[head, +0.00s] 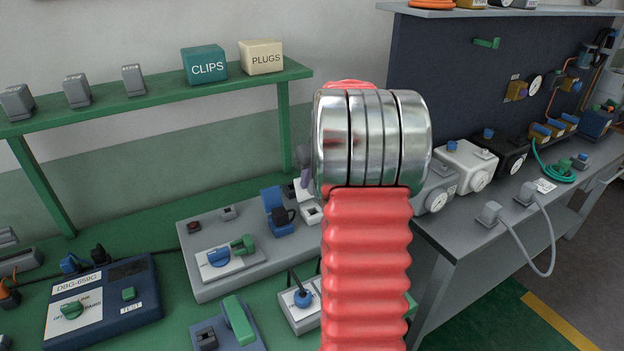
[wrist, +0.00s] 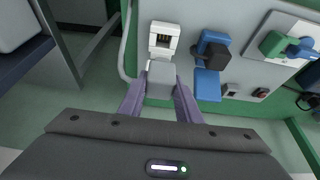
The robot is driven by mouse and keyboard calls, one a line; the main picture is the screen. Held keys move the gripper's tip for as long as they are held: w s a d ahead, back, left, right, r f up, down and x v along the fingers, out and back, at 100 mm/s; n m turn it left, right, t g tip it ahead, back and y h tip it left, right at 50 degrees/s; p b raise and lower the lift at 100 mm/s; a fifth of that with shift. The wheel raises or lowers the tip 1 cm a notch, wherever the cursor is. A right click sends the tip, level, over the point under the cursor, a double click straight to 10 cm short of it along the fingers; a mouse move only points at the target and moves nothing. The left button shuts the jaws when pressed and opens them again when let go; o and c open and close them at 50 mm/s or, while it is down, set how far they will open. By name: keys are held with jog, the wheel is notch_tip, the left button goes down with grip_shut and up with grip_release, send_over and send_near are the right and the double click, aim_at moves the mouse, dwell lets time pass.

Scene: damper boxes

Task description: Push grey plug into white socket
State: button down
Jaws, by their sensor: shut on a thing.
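In the wrist view my gripper (wrist: 160,88), with purple fingers, is shut on the grey plug (wrist: 160,76). The white socket (wrist: 163,35) is just above the plug in that view, with its dark opening in sight. The plug's front end lies close to the socket's lower edge; I cannot tell whether they touch. In the head view the white socket (head: 311,214) is on the grey panel, partly hidden by my arm. A purple part of my gripper (head: 305,178) shows above it, and the plug is not clear there.
A blue socket (wrist: 209,42) holding a black plug (wrist: 216,55) is right beside the white one, its blue flap (wrist: 207,86) open. The grey panel (head: 200,285) stands on the green bench, with a dark blue box (head: 142,308) at left.

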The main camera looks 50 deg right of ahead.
jog(key=shift+f, duration=0.1)
send_over(311, 208)
jog(key=s, duration=0.1)
jog(key=shift+s+a+f, duration=0.1)
jog(key=shift+a+f, duration=0.05)
jog(key=shift+f, duration=1.3)
jog(key=shift+s+a+f, duration=0.1)
jog(key=shift+f, duration=1.3)
jog(key=shift+f, duration=1.5)
jog(key=c, duration=1.2)
grip_release()
jog(key=v, duration=1.3)
jog(key=shift+r, duration=0.35)
jog(key=shift+s+m, duration=0.1)
jog(key=shift+m, duration=0.3)
